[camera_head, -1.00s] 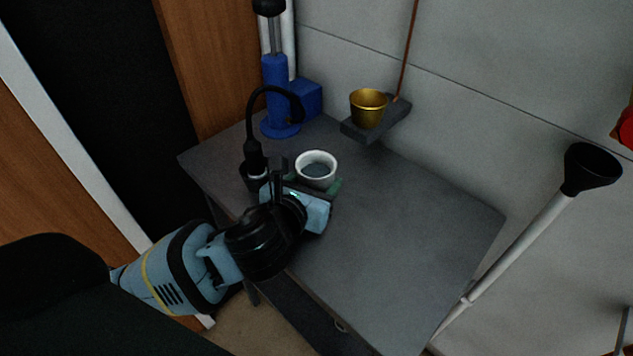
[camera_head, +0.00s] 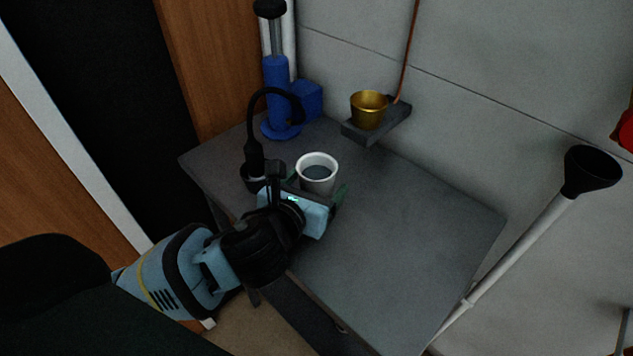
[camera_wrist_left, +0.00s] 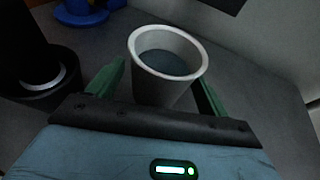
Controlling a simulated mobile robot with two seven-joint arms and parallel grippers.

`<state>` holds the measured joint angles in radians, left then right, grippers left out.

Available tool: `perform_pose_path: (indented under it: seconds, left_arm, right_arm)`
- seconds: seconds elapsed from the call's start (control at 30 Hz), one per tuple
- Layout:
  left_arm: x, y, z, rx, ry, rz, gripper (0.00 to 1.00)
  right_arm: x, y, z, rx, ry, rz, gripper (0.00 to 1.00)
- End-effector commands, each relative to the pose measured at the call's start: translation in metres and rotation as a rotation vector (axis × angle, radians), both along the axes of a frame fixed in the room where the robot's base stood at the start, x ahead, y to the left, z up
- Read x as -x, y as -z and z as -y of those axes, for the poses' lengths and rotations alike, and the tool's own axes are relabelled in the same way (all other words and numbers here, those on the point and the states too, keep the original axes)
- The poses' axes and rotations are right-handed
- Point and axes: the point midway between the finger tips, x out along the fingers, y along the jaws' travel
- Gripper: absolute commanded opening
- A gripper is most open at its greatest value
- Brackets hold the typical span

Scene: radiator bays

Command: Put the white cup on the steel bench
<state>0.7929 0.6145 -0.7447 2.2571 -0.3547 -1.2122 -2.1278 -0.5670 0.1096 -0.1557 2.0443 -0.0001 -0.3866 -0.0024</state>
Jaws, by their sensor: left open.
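The white cup (camera_head: 318,180) stands upright on the dark grey steel bench (camera_head: 405,225), toward its back left part. Its inside looks grey. My left gripper (camera_head: 317,187) is open, with its green fingers on either side of the cup. In the left wrist view the cup (camera_wrist_left: 165,62) is between the fingers, with a gap showing at its left; contact on the right cannot be told. The cup's lower part is partly hidden by the gripper body. My right gripper is not in view.
A black gooseneck lamp (camera_head: 253,155) stands close to the left of the cup. A blue cylinder stand (camera_head: 277,95) is at the back corner. A brass cup (camera_head: 368,111) sits on a small wall shelf (camera_head: 388,122). The bench's right and front are clear.

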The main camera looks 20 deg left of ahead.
Motion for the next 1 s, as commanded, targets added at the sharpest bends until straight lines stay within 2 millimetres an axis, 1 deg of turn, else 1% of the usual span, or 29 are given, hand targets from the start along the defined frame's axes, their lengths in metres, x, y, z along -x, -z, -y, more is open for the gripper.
perform_pose_path:
  seconds: [0.4, 0.5, 0.63, 0.8, 1.0]
  left_arm:
    - [0.081, -0.027, 0.0, 0.002, 0.002, -0.001, 0.78]
    - [0.089, -0.032, 0.0, -0.001, -0.001, 0.002, 0.78]
    - [0.098, -0.034, 0.0, 0.0, -0.001, 0.002, 0.78]
    - [0.104, -0.034, 0.0, 0.0, 0.0, 0.002, 0.78]
    - [0.105, -0.033, 0.0, 0.0, 0.001, 0.0, 0.78]
  right_arm:
    - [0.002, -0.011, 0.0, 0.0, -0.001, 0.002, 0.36]
    - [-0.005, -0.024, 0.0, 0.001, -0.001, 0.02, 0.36]
    - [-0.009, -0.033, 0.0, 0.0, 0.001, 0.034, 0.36]
    - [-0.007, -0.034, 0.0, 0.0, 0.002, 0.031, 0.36]
    - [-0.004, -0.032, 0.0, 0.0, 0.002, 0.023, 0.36]
